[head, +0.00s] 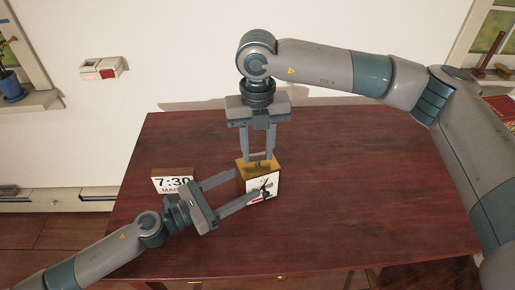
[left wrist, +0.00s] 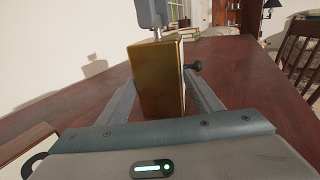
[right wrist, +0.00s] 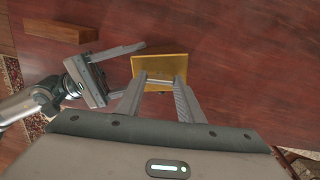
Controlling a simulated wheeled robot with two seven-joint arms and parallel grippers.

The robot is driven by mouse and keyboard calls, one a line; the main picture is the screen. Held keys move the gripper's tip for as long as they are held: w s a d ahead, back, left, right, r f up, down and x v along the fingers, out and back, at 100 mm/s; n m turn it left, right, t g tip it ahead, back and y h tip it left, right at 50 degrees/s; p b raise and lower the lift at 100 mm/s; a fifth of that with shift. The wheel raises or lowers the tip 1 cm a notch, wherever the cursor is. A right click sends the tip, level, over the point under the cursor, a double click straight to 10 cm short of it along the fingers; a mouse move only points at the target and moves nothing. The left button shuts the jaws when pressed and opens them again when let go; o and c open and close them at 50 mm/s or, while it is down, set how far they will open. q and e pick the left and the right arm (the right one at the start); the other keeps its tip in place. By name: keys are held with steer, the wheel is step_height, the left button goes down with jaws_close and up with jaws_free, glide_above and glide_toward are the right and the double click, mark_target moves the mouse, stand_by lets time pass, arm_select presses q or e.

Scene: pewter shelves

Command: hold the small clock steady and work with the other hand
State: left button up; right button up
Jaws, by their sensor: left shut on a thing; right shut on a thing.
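The small clock (head: 262,187) is a gold box with a white face and dark marks, upright on the dark red table. Its gold side (left wrist: 162,80) fills the middle of the left wrist view, with a black knob (left wrist: 193,66) sticking out to the right. My left gripper (head: 250,183) is shut on the clock's body from the left. My right gripper (head: 257,157) points down from above, shut on a small grey metal part (left wrist: 157,33) at the clock's top. The right wrist view shows the gold top (right wrist: 160,67) beyond the fingers. The fingers partly hide this grey part.
A block reading 7:30 (head: 173,181) stands left of the clock, close to my left gripper. The table (head: 380,190) is clear to the right. A white wall (head: 190,50) with a small red-marked box (head: 101,68) is behind.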

mark_target(258, 154)
steer(key=shift+s, duration=0.1)
steer(key=o, duration=1.1)
steer(key=shift+c, duration=0.2)
step_height(258, 154, up, 12)
steer(key=c, duration=0.7)
steer(key=d+n+y, duration=0.1)
steer(key=n, duration=0.6)
steer(key=w+d+n+g+y, duration=0.1)
steer(key=d+n+y, duration=0.1)
steer(key=n, duration=0.4)
steer(key=w+d+n+y, duration=0.1)
steer(key=d+n, duration=0.1)
steer(key=n, duration=0.5)
steer(key=shift+f+n, duration=0.3)
steer(key=shift+f, duration=0.1)
